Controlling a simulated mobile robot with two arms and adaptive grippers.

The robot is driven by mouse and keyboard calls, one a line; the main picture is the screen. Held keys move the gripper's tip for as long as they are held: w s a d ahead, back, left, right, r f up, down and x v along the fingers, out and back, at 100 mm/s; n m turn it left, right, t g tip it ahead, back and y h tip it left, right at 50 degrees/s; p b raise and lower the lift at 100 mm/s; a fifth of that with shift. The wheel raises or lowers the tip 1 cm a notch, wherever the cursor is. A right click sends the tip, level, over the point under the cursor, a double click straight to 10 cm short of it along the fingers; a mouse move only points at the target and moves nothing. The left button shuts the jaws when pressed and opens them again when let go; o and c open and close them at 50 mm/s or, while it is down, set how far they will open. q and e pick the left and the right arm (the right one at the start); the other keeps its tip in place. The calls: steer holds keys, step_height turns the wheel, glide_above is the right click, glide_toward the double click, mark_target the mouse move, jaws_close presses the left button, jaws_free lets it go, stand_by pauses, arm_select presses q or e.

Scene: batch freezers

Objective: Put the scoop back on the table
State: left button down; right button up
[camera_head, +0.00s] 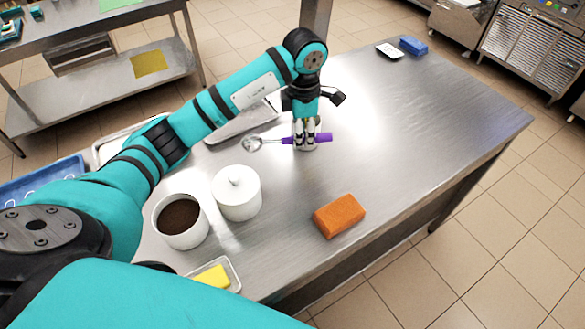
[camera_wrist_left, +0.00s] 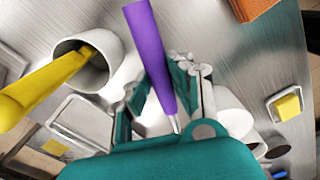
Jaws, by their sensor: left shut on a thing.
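My left gripper (camera_head: 305,143) is shut on the scoop, above the right-middle part of the steel table (camera_head: 420,125). The scoop has a purple handle (camera_head: 323,137) and a shiny metal bowl (camera_head: 252,143). In the head view it lies roughly level across the fingers, bowl to the left. In the left wrist view the purple handle (camera_wrist_left: 150,50) rises from between the fingers (camera_wrist_left: 168,95); the bowl is hidden there. The gap between scoop and tabletop is hard to judge. My right gripper is not in view.
A white cup (camera_wrist_left: 103,68) holding a yellow-handled tool (camera_wrist_left: 40,88) stands close by the gripper. A lidded white jar (camera_head: 237,193), a brown-filled pot (camera_head: 182,220), a butter dish (camera_head: 233,270) and an orange block (camera_head: 339,214) stand nearer.

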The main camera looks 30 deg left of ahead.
mark_target(301, 169)
arm_select(q)
step_height(301, 169, down, 10)
steer(key=p, duration=0.3)
steer(key=shift+r, duration=0.15)
steer(key=shift+f, duration=0.3)
steer(key=c, duration=1.2)
jaws_free()
